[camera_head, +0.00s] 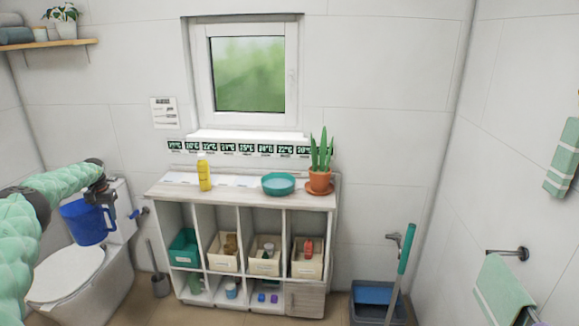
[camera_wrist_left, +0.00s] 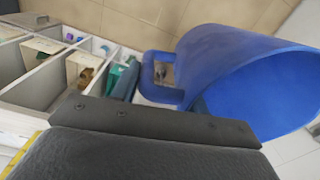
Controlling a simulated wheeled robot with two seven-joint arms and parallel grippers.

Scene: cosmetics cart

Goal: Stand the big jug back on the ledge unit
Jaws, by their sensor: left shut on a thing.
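The big blue jug (camera_head: 86,222) hangs from my left gripper (camera_head: 104,196) at the left of the head view, in front of the toilet. In the left wrist view the jug (camera_wrist_left: 235,75) shows its open mouth toward the right and its handle (camera_wrist_left: 158,85) toward the left, by the dark gripper body. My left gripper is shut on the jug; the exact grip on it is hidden. The ledge unit (camera_head: 240,200) stands under the window to the right of the jug, apart from it. My right gripper is not in view.
On the unit's top stand a yellow bottle (camera_head: 204,175), a teal bowl (camera_head: 278,184) and a potted plant (camera_head: 320,175). The top's left part is mostly clear. Bins fill several cubbies below.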

